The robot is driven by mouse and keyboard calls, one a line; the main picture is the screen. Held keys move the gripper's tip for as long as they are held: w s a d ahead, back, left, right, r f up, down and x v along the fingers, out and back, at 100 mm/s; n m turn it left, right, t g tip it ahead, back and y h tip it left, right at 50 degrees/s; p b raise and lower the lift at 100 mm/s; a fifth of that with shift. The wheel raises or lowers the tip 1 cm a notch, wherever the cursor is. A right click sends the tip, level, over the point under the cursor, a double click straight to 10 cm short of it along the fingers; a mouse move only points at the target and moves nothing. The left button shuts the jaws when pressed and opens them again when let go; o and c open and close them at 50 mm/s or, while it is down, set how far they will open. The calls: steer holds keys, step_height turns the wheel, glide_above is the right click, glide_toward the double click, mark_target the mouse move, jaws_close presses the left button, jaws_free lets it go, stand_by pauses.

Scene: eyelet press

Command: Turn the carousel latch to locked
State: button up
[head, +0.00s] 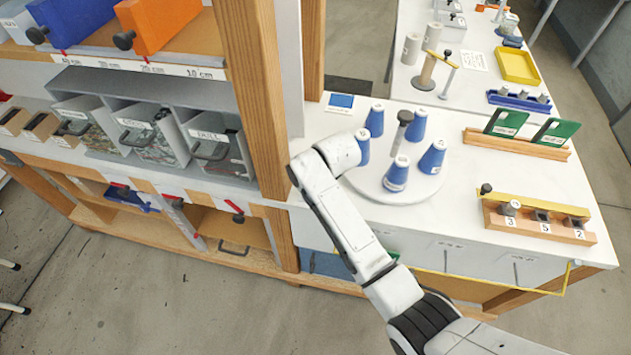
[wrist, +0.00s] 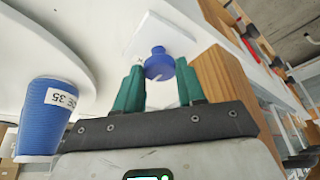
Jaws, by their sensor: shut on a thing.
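The carousel (head: 405,212) is a round white turntable on the white counter, with several blue spools (head: 432,158) and a grey-capped centre post on it. In the wrist view its rim (wrist: 78,40) and one labelled blue spool (wrist: 45,115) are at the left. A small blue knob (wrist: 158,66), which looks like the carousel latch, stands by a white square plate (wrist: 160,34). My gripper (wrist: 160,80) is shut on this knob with its green fingers on both sides. In the head view my arm hides the gripper and knob. I cannot tell the latch's setting.
A wooden post (head: 257,100) stands close to my gripper and also shows at the right in the wrist view (wrist: 225,82). Grey bins (head: 150,130) are on the left shelf. A wooden block with numbered slots (head: 540,222) and green cards (head: 507,122) are on the right counter.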

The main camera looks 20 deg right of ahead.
steer(key=shift+r, duration=0.1)
stand_by(0.3)
steer(key=o, duration=1)
steer(key=shift+o, duration=0.2)
steer(key=b+v, duration=0.1)
steer(key=v, duration=0.9)
steer(key=shift+s+r, duration=0.2)
steer(key=shift+r, duration=0.1)
steer(key=s+d+f+m+g+b, duration=0.1)
steer(key=s+f, duration=0.4)
steer(key=s, duration=0.6)
steer(key=s+d+f+g+b, duration=0.1)
steer(key=s+d+f+b, duration=0.1)
steer(key=s, duration=0.9)
steer(key=s+d+f+m+g+b, duration=0.1)
steer(key=s+d+f, duration=0.3)
steer(key=s+f, duration=0.3)
steer(key=s, duration=0.4)
steer(key=shift+s+f+m+h, duration=0.3)
steer(key=shift+h, duration=0.1)
